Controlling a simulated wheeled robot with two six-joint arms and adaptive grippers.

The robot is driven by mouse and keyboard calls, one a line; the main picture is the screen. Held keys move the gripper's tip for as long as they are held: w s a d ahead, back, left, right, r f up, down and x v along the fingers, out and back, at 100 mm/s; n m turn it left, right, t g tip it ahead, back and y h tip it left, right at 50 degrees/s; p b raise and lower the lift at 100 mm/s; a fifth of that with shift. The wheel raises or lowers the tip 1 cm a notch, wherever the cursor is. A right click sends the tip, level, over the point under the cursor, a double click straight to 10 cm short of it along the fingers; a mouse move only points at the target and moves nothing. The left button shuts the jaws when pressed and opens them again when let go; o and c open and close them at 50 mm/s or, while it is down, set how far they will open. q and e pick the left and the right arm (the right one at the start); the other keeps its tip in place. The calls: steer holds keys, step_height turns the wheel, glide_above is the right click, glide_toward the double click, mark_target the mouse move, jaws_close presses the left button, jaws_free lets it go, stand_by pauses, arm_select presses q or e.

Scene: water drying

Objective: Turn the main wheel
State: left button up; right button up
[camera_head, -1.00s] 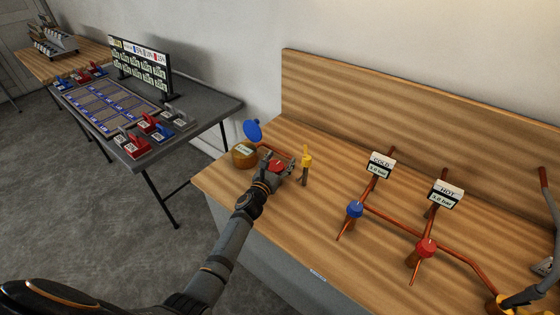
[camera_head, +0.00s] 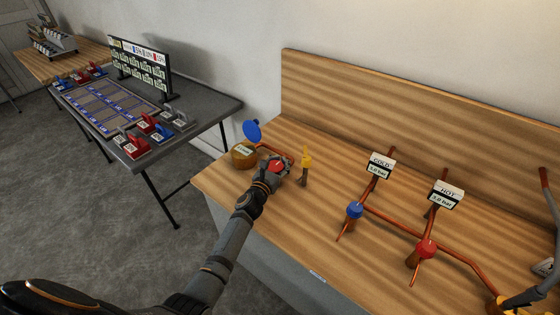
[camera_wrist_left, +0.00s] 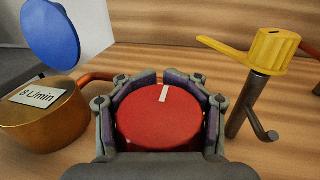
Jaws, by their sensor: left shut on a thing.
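The main wheel is a round red knob with a white mark (camera_wrist_left: 160,122), also seen in the head view (camera_head: 277,166). The mark points nearly straight up in the wrist view, tilted slightly right. My left gripper (camera_head: 279,165) is shut on the red wheel, with one finger on each side of it in the left wrist view (camera_wrist_left: 162,112). A brass meter (camera_wrist_left: 45,120) reading "8 L/min", with a raised blue lid (camera_wrist_left: 50,32), stands left of the wheel.
A yellow-handled tap (camera_wrist_left: 262,55) stands just right of my left gripper. Blue (camera_head: 355,209) and red (camera_head: 426,248) valves sit on copper pipes farther right, with COLD (camera_head: 381,165) and HOT (camera_head: 445,194) gauges. Bare wooden bench lies between.

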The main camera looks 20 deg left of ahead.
arm_select(q)
steer(key=shift+s+f+m+h, duration=0.2)
steer(key=shift+f+m+h, duration=0.1)
steer(key=shift+f+h, duration=0.1)
steer(key=shift+c, duration=0.3)
steer(key=shift+d+m+g+h+p, duration=0.15)
steer(key=shift+m+g+h+p, duration=0.2)
steer(key=shift+h, duration=0.35)
